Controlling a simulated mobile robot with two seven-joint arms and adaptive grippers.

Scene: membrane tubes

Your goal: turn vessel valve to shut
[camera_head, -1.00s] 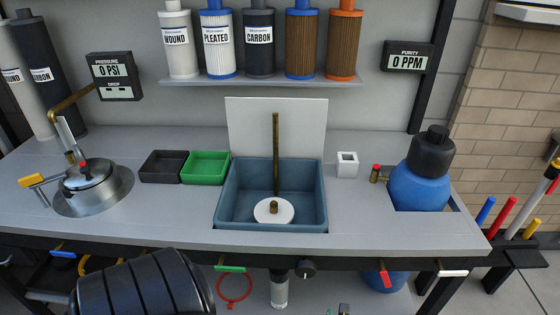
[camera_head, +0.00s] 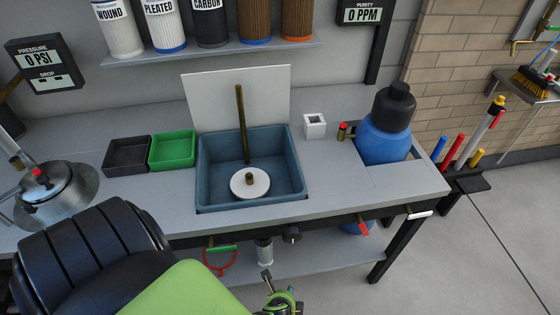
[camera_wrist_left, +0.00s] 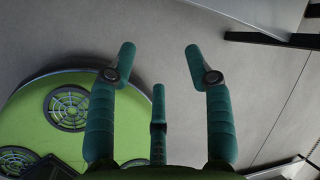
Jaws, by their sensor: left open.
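A blue vessel with a black cap (camera_head: 386,125) stands in a cutout at the right end of the bench. A small brass fitting with a red top (camera_head: 342,131) stands beside it. A red handle (camera_head: 364,228) hangs under the bench's front edge below the vessel. Which of these is the vessel valve I cannot tell. A steel round housing (camera_head: 58,192) with a red knob is at the far left. My left gripper (camera_wrist_left: 159,60) is open and empty above the floor in the left wrist view. In the head view it is partly visible at the bottom edge. My right gripper is not in view.
The bench (camera_head: 330,185) holds a blue sink (camera_head: 295,165), a green tray (camera_head: 173,150), a black tray (camera_head: 127,157) and a white block (camera_head: 314,126). A green handle (camera_head: 221,248) is under the front edge. A tool rack (camera_head: 480,180) stands right. The floor at lower right is clear.

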